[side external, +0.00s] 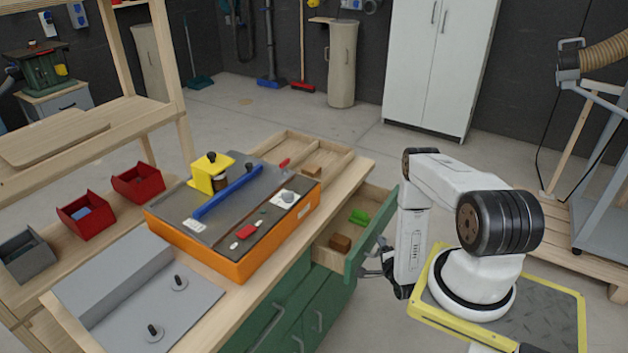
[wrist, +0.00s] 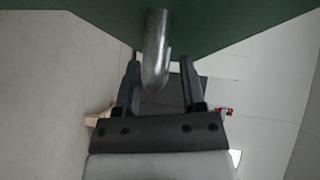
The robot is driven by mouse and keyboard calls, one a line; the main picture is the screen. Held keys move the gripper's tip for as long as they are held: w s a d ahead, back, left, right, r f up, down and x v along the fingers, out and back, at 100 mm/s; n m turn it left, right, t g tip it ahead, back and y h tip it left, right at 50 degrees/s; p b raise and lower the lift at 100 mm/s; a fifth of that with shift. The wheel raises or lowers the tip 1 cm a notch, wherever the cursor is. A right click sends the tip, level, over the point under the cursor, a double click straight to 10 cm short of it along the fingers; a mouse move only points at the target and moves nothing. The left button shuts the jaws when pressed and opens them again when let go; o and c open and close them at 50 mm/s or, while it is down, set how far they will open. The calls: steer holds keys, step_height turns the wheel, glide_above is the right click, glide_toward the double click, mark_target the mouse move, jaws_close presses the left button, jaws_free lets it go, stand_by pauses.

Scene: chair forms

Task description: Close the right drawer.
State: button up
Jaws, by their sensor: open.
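The right drawer (side external: 372,232) stands pulled out of the green bench cabinet in the side view, its green front facing my arm. A green block (side external: 359,216) and a brown block (side external: 340,242) lie inside it. My gripper (side external: 370,272) is low at the outer face of the drawer front. In the wrist view, the green drawer front (wrist: 235,18) fills the top. Its metal handle (wrist: 156,50) reaches down between the two fingers of my gripper (wrist: 160,64). The fingers are open, one on each side of the handle; whether either touches it I cannot tell.
An orange-sided case (side external: 245,262) with a blue bar sits on the wooden bench, beside a grey panel (side external: 190,312) and red bins (side external: 86,215). Other green cabinet fronts (side external: 290,318) are below, shut. The bench's wooden tray (side external: 300,150) lies behind the drawer.

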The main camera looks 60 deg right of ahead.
jaws_close()
stand_by(1.4)
